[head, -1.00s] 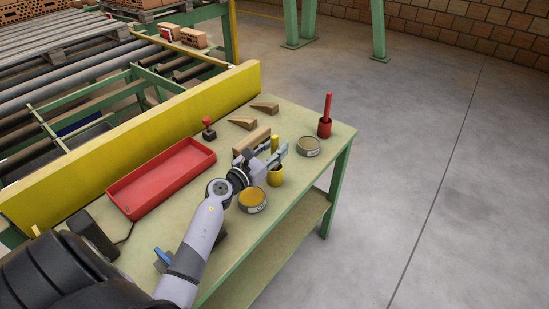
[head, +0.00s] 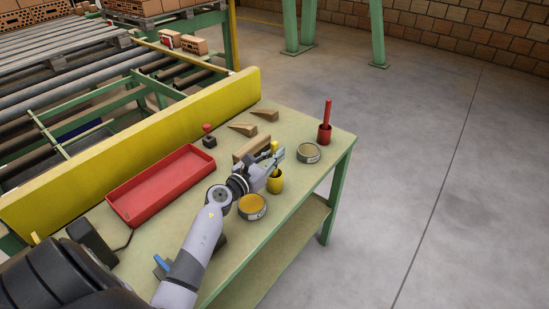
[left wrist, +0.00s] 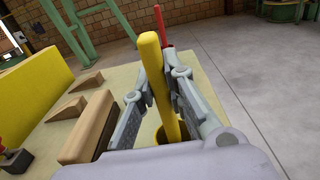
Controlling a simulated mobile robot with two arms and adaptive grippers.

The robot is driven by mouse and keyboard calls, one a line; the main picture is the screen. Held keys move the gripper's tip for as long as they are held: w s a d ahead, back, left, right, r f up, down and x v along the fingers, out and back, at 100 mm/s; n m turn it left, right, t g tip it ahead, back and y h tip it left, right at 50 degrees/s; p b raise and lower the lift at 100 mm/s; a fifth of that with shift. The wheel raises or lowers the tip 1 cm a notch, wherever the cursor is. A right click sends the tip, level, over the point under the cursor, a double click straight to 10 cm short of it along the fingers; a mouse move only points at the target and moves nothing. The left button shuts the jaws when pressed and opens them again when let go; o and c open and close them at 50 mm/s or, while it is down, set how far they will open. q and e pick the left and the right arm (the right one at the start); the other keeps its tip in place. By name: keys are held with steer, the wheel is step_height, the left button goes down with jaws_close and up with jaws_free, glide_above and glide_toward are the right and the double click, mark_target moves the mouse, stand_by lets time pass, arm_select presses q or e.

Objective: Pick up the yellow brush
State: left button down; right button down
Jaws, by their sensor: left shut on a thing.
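The yellow brush (left wrist: 164,95) stands nearly upright in a yellow cup (head: 275,182) on the green table. In the left wrist view its handle rises between the fingers of my left gripper (left wrist: 172,95); its lower end is hidden in the cup (left wrist: 184,132). My left gripper (head: 274,158) is shut on the brush handle, just above the cup. In the head view the gripper covers part of the handle. My right gripper is not in view.
A red brush stands in a red cup (head: 324,134) at the table's far right corner. Round tins (head: 252,206) (head: 308,153), a wooden block (head: 250,146), wedges (head: 265,115) and a red tray (head: 160,186) share the tabletop. A yellow barrier (head: 130,150) runs along the table's left side.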

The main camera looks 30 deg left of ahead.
arm_select(q)
step_height(320, 180, up, 12)
steer(key=p, duration=0.5)
steer(key=shift+r+p, duration=0.2)
steer(key=shift+p, duration=0.1)
step_height(320, 180, up, 7)
steer(key=shift+r+p, duration=0.2)
steer(key=shift+p, duration=0.15)
